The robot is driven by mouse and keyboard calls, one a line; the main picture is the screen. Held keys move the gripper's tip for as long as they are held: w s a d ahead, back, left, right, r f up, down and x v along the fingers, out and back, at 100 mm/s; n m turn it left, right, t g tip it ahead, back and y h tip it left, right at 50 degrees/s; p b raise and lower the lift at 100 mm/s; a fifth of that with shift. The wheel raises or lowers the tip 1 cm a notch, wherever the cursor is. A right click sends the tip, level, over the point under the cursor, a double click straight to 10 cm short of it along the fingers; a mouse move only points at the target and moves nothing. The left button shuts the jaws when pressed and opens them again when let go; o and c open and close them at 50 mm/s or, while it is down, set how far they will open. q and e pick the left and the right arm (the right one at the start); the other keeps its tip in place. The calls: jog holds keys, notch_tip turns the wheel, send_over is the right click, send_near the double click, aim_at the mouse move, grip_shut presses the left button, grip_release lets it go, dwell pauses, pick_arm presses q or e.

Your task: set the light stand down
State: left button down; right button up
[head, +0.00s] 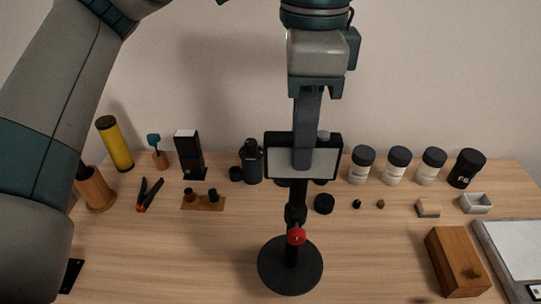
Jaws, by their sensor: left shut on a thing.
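The light stand has a black round base (290,278), a dark post with a red knob and a pale rectangular panel (278,162) in a black frame at its top. It is upright in the middle of the head view, over the front part of the table. My left gripper (304,160) comes down from above, its grey fingers in front of the panel, shut on the light stand. The fingers hide part of the panel. I cannot tell whether the base touches the tabletop. My right gripper is out of view.
The wooden table (180,250) carries a row of things at the back: a yellow cylinder (115,145), a black box (188,153), a dark bottle (252,163) and several white jars (397,167). A wooden box (456,262) stands front right. Bare wood lies either side of the base.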

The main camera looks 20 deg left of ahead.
pick_arm(q)
jog(key=w+a+f, duration=0.3)
jog(key=a, duration=0.2)
jog(key=shift+w+a+f+p, duration=0.2)
jog(key=shift+w+f+p, duration=0.05)
jog(key=shift+f+p, duration=0.1)
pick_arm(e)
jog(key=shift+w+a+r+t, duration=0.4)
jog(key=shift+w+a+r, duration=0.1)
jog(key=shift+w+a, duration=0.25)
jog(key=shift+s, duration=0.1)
pick_arm(q)
jog(key=shift+f, duration=2)
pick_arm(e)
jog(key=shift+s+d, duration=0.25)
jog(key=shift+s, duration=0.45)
